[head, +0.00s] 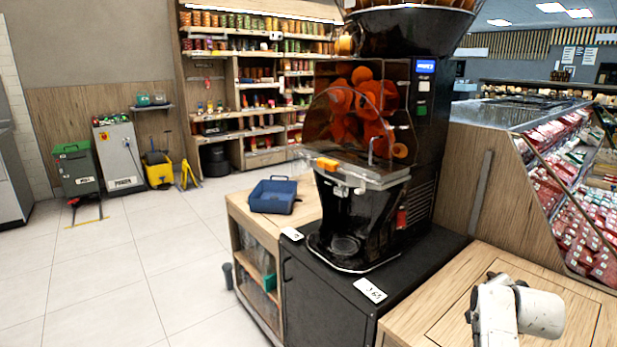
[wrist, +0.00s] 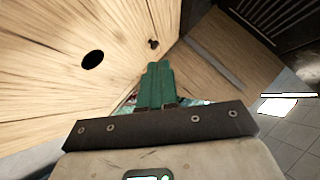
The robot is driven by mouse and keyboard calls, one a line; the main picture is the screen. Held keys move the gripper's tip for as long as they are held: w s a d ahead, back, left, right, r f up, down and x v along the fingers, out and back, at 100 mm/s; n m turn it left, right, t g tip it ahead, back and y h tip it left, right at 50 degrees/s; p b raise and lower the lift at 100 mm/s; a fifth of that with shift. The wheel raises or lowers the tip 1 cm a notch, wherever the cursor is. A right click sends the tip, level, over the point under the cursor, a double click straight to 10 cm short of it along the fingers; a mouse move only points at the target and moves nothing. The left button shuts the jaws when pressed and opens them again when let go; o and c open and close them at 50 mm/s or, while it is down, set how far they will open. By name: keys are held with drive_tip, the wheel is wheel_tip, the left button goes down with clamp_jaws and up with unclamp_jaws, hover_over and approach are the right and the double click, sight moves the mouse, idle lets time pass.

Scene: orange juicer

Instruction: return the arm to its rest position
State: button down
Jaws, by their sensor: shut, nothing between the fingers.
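My gripper (wrist: 158,66) shows in the wrist view as two green fingers pressed together, with nothing between them. It points toward light wooden panels (wrist: 60,60); whether it touches them I cannot tell. In the head view, white links of my arm (head: 500,312) show at the lower right, in front of the wooden counter (head: 440,320). The gripper itself cannot be made out there. The black orange juicer (head: 425,165) stands to the left of the arm, with oranges behind its clear cover.
A blue crate (head: 273,195) sits on the wooden counter left of the juicer. A meat display case (head: 560,175) stands at the right behind the arm. Two dark holes (wrist: 92,60) mark the wood in the wrist view.

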drive_tip(key=s+a+f+n, duration=0.1)
drive_tip(key=s+f, duration=0.1)
drive_tip(key=s, duration=0.2)
drive_tip(key=s+a+f+n+g, duration=0.1)
drive_tip(key=s+a+f+n, duration=0.1)
drive_tip(key=s, duration=0.3)
drive_tip(key=s+a+f+n+g+y, duration=0.1)
drive_tip(key=s+a+f+n, duration=0.1)
drive_tip(key=s+f, duration=0.1)
drive_tip(key=shift+s+f, duration=0.4)
drive_tip(key=shift+s, duration=0.35)
drive_tip(key=s+a+f+n+g+y, duration=0.2)
drive_tip(key=s+a+n, duration=0.35)
drive_tip(key=s, duration=0.75)
drive_tip(key=s+a+f+n+g+y, duration=0.1)
drive_tip(key=s+a+f+n+g, duration=0.15)
drive_tip(key=s+a, duration=0.8)
drive_tip(key=s+d+r+g+p, duration=0.2)
drive_tip(key=s+p, duration=0.5)
drive_tip(key=s, duration=0.5)
drive_tip(key=shift+s+d+g, duration=0.2)
drive_tip(key=shift+d+g, duration=0.45)
drive_tip(key=shift+d, duration=0.3)
